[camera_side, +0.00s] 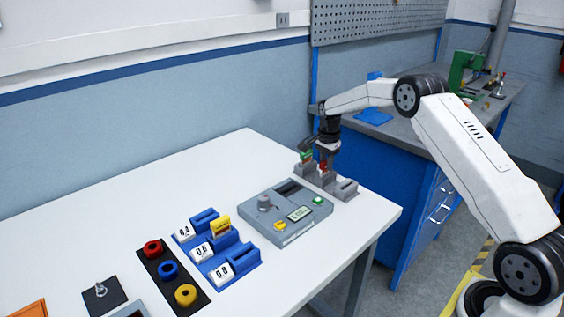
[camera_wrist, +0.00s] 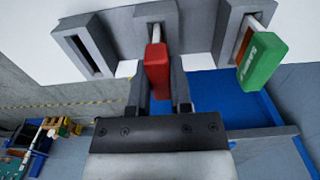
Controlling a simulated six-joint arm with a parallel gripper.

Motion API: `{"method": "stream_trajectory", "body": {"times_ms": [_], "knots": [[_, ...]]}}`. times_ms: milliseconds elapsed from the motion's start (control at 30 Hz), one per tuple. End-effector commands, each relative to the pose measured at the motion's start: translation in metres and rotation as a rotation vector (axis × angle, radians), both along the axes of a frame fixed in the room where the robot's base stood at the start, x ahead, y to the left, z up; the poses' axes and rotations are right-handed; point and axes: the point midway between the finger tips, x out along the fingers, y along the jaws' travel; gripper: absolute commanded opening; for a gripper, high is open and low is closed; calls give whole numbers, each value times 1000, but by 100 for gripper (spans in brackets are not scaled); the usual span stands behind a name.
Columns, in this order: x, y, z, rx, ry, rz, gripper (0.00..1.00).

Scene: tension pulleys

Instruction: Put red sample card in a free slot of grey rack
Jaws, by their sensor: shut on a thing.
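The grey rack (camera_side: 346,190) stands near the far right end of the white table. It shows three slots in the wrist view (camera_wrist: 100,50). A green card (camera_wrist: 259,62) stands in the right slot there; the left slot is empty. My gripper (camera_wrist: 160,92) is shut on the red sample card (camera_wrist: 157,65), a finger on each side. The card's pale lower part lines up with the middle slot and appears at least partly inside it; its depth is hard to tell. In the side view my gripper (camera_side: 325,158) points down over the rack, largely hiding the red card.
A grey device (camera_side: 285,215) with a knob and buttons stands close to the rack. Blue holders (camera_side: 232,262), one with a yellow card (camera_side: 220,227), and a black board of coloured rings (camera_side: 168,270) are farther left. The table's edge is near the rack.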

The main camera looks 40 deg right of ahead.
Motion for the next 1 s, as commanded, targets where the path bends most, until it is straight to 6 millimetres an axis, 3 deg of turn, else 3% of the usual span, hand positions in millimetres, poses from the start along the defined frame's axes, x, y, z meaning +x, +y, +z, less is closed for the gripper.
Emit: {"method": "stream_trajectory", "body": {"times_ms": [267, 300, 400, 433, 633, 667, 700, 733, 1000], "knots": [[0, 0, -4, 0, 0, 0, 0], [0, 0, -4, 0, 0, 0, 32], [0, 0, -4, 0, 1, 0, 64], [0, 0, -4, 0, 0, 0, 67], [0, 0, -3, 0, 0, 0, 67], [0, 0, -3, 0, 0, 0, 73], [0, 0, -3, 0, 0, 0, 86], [0, 0, -3, 0, 0, 0, 90], [0, 0, -3, 0, 0, 0, 90]]}}
